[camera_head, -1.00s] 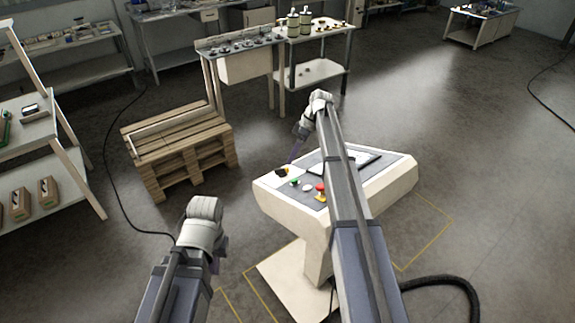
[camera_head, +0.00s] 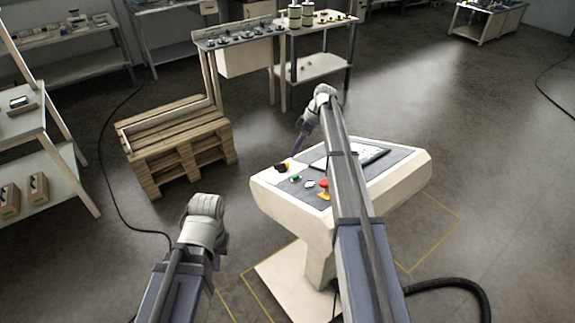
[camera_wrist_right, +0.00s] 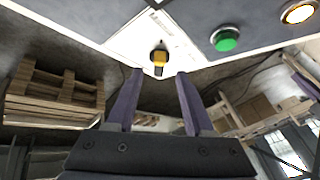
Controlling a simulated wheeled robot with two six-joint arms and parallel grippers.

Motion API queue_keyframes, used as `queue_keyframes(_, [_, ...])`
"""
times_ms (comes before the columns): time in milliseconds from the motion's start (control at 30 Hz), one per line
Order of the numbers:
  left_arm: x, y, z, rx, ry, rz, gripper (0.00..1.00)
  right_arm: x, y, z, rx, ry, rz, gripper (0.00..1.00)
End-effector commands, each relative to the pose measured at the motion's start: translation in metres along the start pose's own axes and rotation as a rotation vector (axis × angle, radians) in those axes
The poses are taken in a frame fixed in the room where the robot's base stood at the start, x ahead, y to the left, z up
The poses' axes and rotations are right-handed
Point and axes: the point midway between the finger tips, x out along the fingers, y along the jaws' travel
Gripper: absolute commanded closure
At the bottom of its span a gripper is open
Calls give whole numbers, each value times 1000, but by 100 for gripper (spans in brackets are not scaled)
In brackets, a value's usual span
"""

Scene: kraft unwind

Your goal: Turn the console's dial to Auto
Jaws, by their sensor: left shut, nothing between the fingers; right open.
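The console (camera_head: 293,207) stands in the middle of the head view, a pale pedestal with a sloped grey panel. Its dial (camera_head: 281,167), a black knob with yellow on it, sits on a white plate at the panel's left corner. In the right wrist view the dial (camera_wrist_right: 158,58) shows just beyond and between the fingertips. My right gripper (camera_wrist_right: 152,75) is open and empty, its two purple fingers apart and pointing at the dial. In the head view my right gripper (camera_head: 292,162) is close above the dial. My left gripper (camera_head: 222,250) is low at the left, away from the console, its fingers mostly hidden.
A green button (camera_wrist_right: 226,39) and a lit white button (camera_wrist_right: 298,12) sit beside the dial; a red button (camera_head: 323,184) is further right. A tablet-like screen (camera_head: 372,160) lies on the panel, partly behind my right arm. A wooden pallet stack (camera_head: 180,150) stands left of the console.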

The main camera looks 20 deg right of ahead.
Motion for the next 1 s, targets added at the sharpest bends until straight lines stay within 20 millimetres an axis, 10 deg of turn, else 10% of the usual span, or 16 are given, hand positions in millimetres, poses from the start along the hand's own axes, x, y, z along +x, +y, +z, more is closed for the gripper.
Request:
queue_keyframes(533, [61, 6, -4, -2, 0, 0, 100, 68, 1, 2, 0, 0, 0, 48])
queue_keyframes(1000, [64, 6, -4, -3, 0, 0, 100, 73, 0, 0, 0, 0, 0, 58])
